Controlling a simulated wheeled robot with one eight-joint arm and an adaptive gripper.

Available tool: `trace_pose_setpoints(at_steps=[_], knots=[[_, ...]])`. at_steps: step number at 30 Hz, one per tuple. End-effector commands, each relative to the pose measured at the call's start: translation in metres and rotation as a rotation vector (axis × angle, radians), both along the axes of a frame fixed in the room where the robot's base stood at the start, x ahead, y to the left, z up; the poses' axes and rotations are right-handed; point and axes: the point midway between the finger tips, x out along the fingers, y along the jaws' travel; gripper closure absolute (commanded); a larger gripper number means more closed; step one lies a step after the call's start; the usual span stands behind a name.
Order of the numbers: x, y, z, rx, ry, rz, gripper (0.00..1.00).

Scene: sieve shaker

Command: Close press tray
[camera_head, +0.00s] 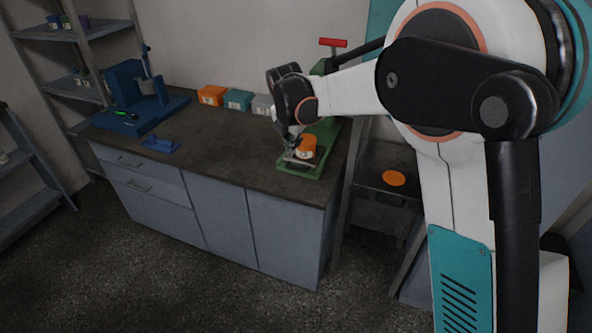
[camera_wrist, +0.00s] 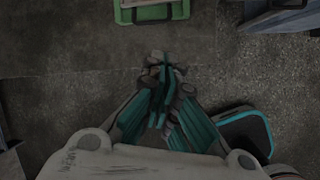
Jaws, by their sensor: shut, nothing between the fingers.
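The green press (camera_head: 328,128) stands at the right end of the dark worktop, with a red handle (camera_head: 333,43) on top. Its low green tray part (camera_head: 300,172) is at the front, near the worktop's front edge. An orange-topped round container (camera_head: 306,146) sits at the tray part. My gripper (camera_head: 291,153) is beside the container at its left, over the tray part. Whether it touches either cannot be told. In the wrist view the fingers (camera_wrist: 162,88) are together and empty. A green-framed part with a dark recess (camera_wrist: 151,12) shows at that view's top edge.
A blue stand (camera_head: 136,97) and a small blue piece (camera_head: 161,144) are at the worktop's left. Orange (camera_head: 211,95), teal (camera_head: 237,99) and grey (camera_head: 263,105) boxes line the back. An orange disc (camera_head: 394,178) lies to the right. The worktop's middle is clear.

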Motion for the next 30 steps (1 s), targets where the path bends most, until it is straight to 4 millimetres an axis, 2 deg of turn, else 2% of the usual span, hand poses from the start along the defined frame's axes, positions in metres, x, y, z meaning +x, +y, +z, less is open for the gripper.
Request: trace_pose_setpoints(at_steps=[1, 3, 6, 9, 14, 27, 30], knots=[[0.001, 0.013, -0.020, -0.038, 0.029, 0.073, 1.00], [0.000, 0.024, -0.040, -0.083, 0.066, 0.161, 1.00], [-0.002, 0.034, -0.059, -0.125, 0.102, 0.248, 1.00], [-0.003, 0.039, -0.068, -0.147, 0.120, 0.292, 1.00], [-0.001, 0.038, -0.081, -0.153, 0.126, 0.304, 1.00], [0.022, 0.030, -0.160, -0.150, 0.124, 0.300, 1.00], [0.032, 0.026, -0.170, -0.151, 0.123, 0.299, 1.00]])
